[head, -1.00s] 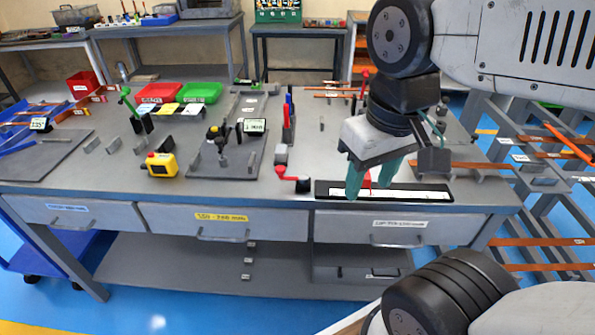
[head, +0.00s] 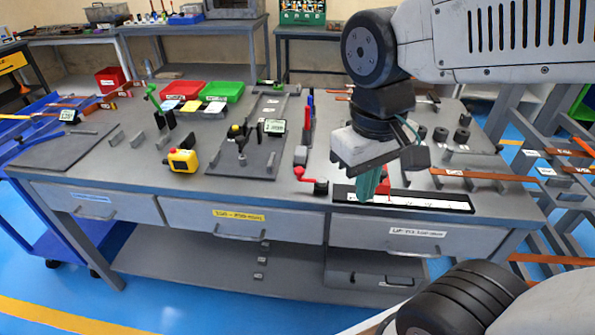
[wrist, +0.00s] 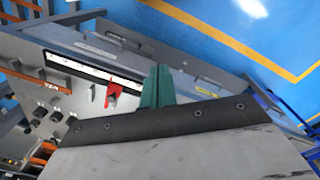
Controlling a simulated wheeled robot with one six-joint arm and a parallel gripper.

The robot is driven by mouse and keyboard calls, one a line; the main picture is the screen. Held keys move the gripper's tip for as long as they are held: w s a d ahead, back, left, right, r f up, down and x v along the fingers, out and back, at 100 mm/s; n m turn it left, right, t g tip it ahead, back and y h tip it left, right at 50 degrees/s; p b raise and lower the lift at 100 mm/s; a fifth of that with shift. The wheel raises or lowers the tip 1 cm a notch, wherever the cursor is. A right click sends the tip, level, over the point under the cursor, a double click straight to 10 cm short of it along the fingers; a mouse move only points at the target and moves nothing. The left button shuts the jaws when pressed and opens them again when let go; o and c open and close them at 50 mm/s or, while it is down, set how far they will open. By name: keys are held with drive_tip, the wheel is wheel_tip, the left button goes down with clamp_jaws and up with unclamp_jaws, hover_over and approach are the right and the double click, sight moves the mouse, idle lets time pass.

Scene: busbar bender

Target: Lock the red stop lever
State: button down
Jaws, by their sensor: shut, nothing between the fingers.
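A red stop piece (head: 383,186) sits on the black-edged scale (head: 425,201) at the table's front right, partly hidden behind my gripper in the head view. In the wrist view the red piece (wrist: 113,93) shows two prongs on the white scale strip (wrist: 72,66). My gripper (head: 368,192) has its green fingers together and empty, pointing down over the scale just left of the red piece. In the wrist view the closed fingers (wrist: 157,84) are beside it, with a visible gap. A red crank-like lever (head: 304,175) with a black knob stands left of the scale.
A rack with copper bars (head: 560,178) stands beyond the table's right end.

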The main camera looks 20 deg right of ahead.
drive_tip(key=w+a+f+m+t+h, duration=0.1)
drive_tip(key=w+a+f+m, duration=0.1)
drive_tip(key=w, duration=0.6)
drive_tip(key=w+a+f+m+t, duration=0.1)
drive_tip(key=w+a+f+m, duration=0.1)
drive_tip(key=w+a+m, duration=0.3)
drive_tip(key=w+m, duration=0.2)
drive_tip(key=w, duration=0.2)
drive_tip(key=shift+w+t+h, duration=0.3)
drive_tip(key=shift+t+h, duration=0.1)
drive_tip(key=x, duration=0.3)
drive_tip(key=w+d+x, duration=0.1)
drive_tip(key=x, duration=0.7)
drive_tip(key=shift+w+d+r, duration=0.25)
drive_tip(key=shift+w, duration=0.1)
drive_tip(key=shift+w+d+f, duration=0.1)
drive_tip(key=shift+w+d, duration=0.3)
drive_tip(key=shift+w, duration=0.15)
